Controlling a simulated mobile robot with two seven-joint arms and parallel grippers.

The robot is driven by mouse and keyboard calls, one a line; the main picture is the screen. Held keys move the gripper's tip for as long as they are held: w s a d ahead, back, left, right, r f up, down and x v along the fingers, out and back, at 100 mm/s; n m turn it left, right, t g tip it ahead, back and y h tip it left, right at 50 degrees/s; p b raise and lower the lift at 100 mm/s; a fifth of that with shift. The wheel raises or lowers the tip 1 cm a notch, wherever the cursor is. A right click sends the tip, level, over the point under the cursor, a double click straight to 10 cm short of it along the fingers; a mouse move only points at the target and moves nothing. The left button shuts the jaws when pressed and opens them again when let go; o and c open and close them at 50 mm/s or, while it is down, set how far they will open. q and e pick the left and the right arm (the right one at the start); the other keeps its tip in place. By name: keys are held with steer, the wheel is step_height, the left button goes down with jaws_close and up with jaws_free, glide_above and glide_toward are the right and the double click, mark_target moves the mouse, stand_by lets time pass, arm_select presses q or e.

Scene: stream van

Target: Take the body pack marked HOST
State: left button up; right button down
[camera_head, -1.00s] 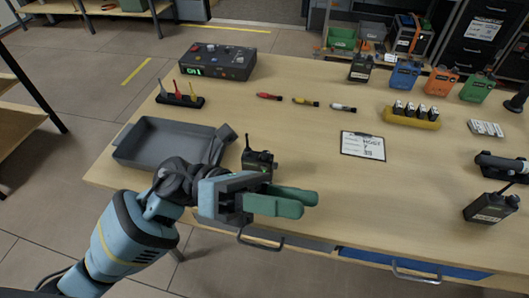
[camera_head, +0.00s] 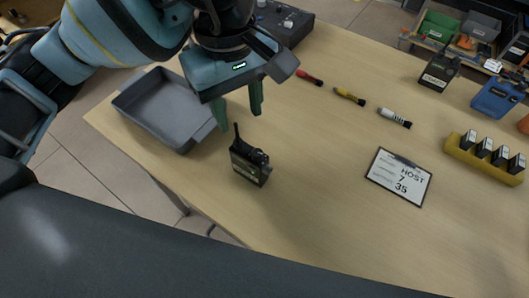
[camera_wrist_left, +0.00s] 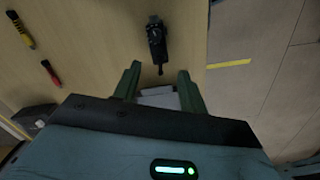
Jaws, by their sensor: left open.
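A small black body pack (camera_head: 249,163) with a thin antenna stands on the table near its front edge, right of the grey tray. It also shows in the left wrist view (camera_wrist_left: 157,42), beyond the fingertips. I cannot read its label. A clipboard (camera_head: 400,178) to its right reads HOST, 7, 35. Another dark pack with a pale label (camera_head: 438,72) stands at the back right; its text is too small to read. My left gripper (camera_head: 240,118) is open and empty, its green fingers pointing down just behind the near pack. My right gripper is out of view.
The grey tray (camera_head: 137,103) lies left of the near pack, close to the left finger. Red (camera_head: 309,77), yellow (camera_head: 349,96) and white (camera_head: 394,117) markers lie behind. A yellow battery holder (camera_head: 488,165) stands right. The tabletop between pack and clipboard is clear.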

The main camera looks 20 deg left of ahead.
mark_target(236, 123)
arm_select(q)
steer(key=shift+w+a+f, duration=0.1)
steer(key=shift+a+f, duration=0.05)
steer(key=shift+f, duration=1.05)
steer(key=shift+w+a+f, duration=0.1)
steer(key=shift+a+f, duration=0.1)
steer(key=shift+f, duration=1)
steer(key=shift+a+f, duration=0.15)
steer(key=shift+f, duration=1.05)
jaws_close()
